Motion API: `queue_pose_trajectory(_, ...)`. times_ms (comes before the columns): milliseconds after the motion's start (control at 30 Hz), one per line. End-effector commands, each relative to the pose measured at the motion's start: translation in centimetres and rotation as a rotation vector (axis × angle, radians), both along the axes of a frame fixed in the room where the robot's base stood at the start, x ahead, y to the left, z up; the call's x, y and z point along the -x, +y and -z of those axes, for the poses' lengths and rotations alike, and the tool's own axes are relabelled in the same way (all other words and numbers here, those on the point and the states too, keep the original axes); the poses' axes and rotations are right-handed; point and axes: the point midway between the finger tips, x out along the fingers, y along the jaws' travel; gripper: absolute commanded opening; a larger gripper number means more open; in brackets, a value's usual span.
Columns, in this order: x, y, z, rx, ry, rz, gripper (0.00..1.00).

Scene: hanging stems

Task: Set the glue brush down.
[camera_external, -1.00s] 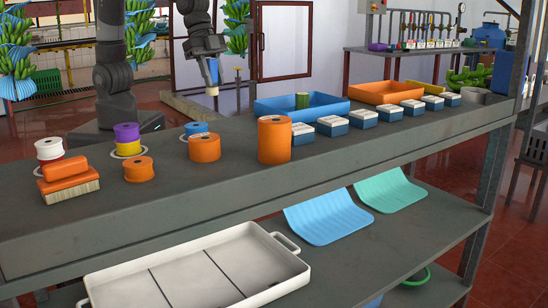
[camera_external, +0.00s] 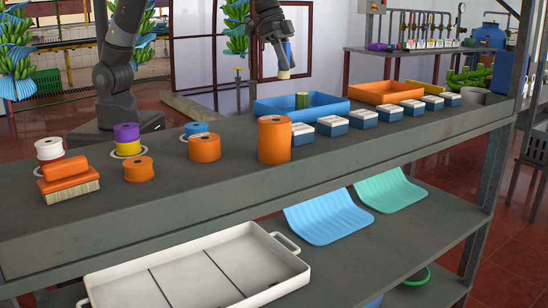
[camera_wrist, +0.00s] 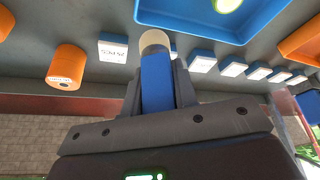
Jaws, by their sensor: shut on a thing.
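The glue brush, with a blue handle (camera_wrist: 157,85) and a cream tip (camera_wrist: 154,40), is held in my gripper (camera_wrist: 158,76), which is shut on it. In the external view the brush's cream tip (camera_external: 284,74) points down, and my gripper (camera_external: 284,48) is above it. The brush hangs in the air, apart from the counter, behind and above the blue tray (camera_external: 335,108) as seen there. The fingers hide part of the handle.
The grey counter (camera_external: 225,185) holds an orange tray (camera_external: 385,93), a row of white-and-blue boxes (camera_external: 333,126), a tall orange spool (camera_external: 274,140), smaller spools and an orange brush-like block (camera_external: 66,180). Bare counter lies along the front edge.

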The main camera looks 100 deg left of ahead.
Motion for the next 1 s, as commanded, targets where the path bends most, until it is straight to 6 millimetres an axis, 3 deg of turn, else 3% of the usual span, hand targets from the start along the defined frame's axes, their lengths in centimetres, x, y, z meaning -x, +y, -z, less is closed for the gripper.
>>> queue_pose_trajectory(100, -4.5, 3.8, 0.4, -0.005, 0.001, -0.082, 0.03)
queue_pose_trajectory(300, -9.8, 9.3, 1.1, -0.017, -0.001, -0.192, 0.03)
queue_pose_trajectory(433, -11.7, 11.7, 1.5, -0.023, -0.002, -0.237, 0.03)
queue_pose_trajectory(667, -13.2, 14.4, 2.5, -0.029, -0.001, -0.266, 0.03)
queue_pose_trajectory(1000, -16.3, 21.1, 7.0, -0.028, -0.001, -0.266, 0.03)
